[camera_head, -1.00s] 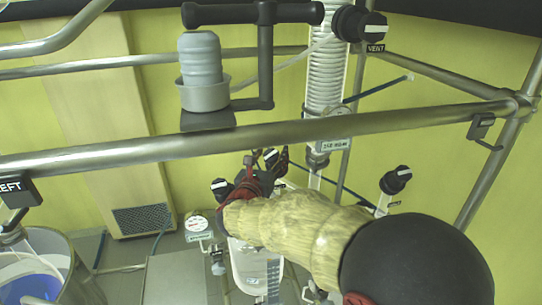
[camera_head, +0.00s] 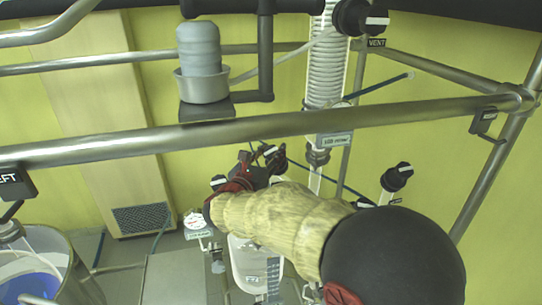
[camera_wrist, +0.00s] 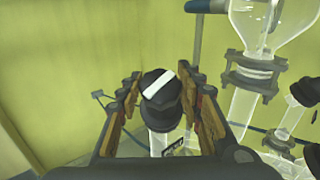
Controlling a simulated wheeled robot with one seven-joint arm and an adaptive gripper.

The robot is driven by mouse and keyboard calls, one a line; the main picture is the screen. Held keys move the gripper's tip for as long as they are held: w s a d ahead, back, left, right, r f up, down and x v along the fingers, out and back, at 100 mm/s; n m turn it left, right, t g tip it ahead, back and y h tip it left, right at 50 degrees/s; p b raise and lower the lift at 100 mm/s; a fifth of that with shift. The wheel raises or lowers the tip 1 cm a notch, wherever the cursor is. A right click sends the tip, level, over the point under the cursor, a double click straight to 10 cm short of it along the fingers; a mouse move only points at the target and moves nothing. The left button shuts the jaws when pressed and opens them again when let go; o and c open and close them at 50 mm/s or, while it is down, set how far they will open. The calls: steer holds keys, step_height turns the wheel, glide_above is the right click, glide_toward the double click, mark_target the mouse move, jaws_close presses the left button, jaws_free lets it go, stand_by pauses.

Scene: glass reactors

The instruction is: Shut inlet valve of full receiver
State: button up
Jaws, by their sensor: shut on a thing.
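My gripper (camera_wrist: 161,105) has its two brown-padded fingers on either side of a black valve knob (camera_wrist: 160,90) with a white stripe, and is shut on it. The stripe lies slanted in the wrist view. A clear glass tube (camera_wrist: 158,141) runs down below the knob, with a small label plate (camera_wrist: 173,147) beside it. In the head view my gripper is at the far end of the arm, and a striped knob (camera_head: 270,152) shows there. A graduated glass receiver (camera_head: 255,268) hangs below; my arm partly hides it. Its fill level is unclear.
A metal rail (camera_head: 300,125) crosses in front. Another striped knob (camera_head: 220,182) sits left of my gripper, and one (camera_head: 397,177) stands to the right. A round gauge (camera_head: 195,219) is at lower left. In the wrist view, clamped glassware (camera_wrist: 250,75) stands close on the right.

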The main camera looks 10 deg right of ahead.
steer(key=shift+m+g+h, duration=0.8)
steer(key=shift+m+h, duration=0.2)
steer(key=shift+m, duration=0.2)
steer(key=shift+r, duration=0.1)
steer(key=o, duration=1.2)
steer(key=v, duration=1.2)
steer(key=shift+d, duration=0.1)
